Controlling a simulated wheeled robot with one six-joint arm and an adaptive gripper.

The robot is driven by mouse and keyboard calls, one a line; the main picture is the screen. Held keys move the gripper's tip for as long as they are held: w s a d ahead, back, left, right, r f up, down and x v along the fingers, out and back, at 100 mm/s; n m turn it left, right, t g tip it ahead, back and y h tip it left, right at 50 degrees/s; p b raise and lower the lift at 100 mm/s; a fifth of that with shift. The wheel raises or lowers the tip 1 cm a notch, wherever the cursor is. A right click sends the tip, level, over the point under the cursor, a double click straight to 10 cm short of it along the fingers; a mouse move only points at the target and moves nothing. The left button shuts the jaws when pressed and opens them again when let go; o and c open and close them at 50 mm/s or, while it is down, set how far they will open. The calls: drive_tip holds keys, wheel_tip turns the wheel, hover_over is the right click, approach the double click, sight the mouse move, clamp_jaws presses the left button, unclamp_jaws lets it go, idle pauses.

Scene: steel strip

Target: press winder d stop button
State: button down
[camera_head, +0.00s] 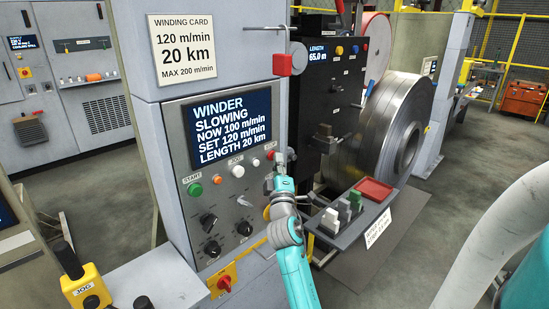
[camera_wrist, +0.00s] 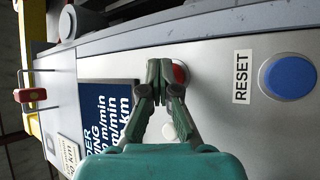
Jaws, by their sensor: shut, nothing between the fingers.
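The winder panel (camera_head: 175,130) carries a screen (camera_head: 228,125) reading "WINDER SLOWING, NOW 100 m/min, SET 120 m/min, LENGTH 20 km". The red stop button (camera_head: 270,154) is at the right end of the button row, under a small label. My gripper (camera_head: 281,160) is shut and empty, just right of and in front of this button. In the wrist view my gripper's shut fingertips (camera_wrist: 160,68) partly cover the red button (camera_wrist: 180,74). I cannot tell whether they touch it. No letter D is readable on the panel.
The row also has a green START button (camera_head: 194,190), an orange button (camera_head: 217,179) and white ones. A blue RESET button (camera_wrist: 290,77) is right in the wrist view. Dark knobs (camera_head: 208,221) sit below. A steel coil (camera_head: 390,130) and a small shelf (camera_head: 345,235) stand right.

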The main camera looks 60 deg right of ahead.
drive_tip(key=shift+s, duration=0.1)
idle(0.4)
drive_tip(key=shift+s+a, duration=0.25)
drive_tip(key=shift+s, duration=0.7)
drive_tip(key=shift+s+a, duration=0.2)
drive_tip(key=shift+s, duration=0.6)
drive_tip(key=shift+s+a, duration=0.15)
drive_tip(key=shift+s, duration=0.6)
drive_tip(key=shift+s+a, duration=0.2)
drive_tip(key=shift+s, duration=0.6)
drive_tip(key=s+a+f+t+y, duration=0.2)
drive_tip(key=a+f+y, duration=0.3)
drive_tip(key=a+f, duration=0.65)
drive_tip(key=s+a+f+t+y, duration=0.15)
drive_tip(key=a+f+y, duration=0.35)
drive_tip(key=a+f, duration=0.7)
drive_tip(key=s+a+f+m+y, duration=0.15)
drive_tip(key=s+a+y, duration=0.35)
drive_tip(key=s+a, duration=0.75)
drive_tip(key=s+a+m+g+y, duration=0.2)
drive_tip(key=s+a, duration=0.6)
drive_tip(key=s, duration=0.4)
drive_tip(key=shift+s+r+y, duration=0.3)
drive_tip(key=shift+y, duration=0.4)
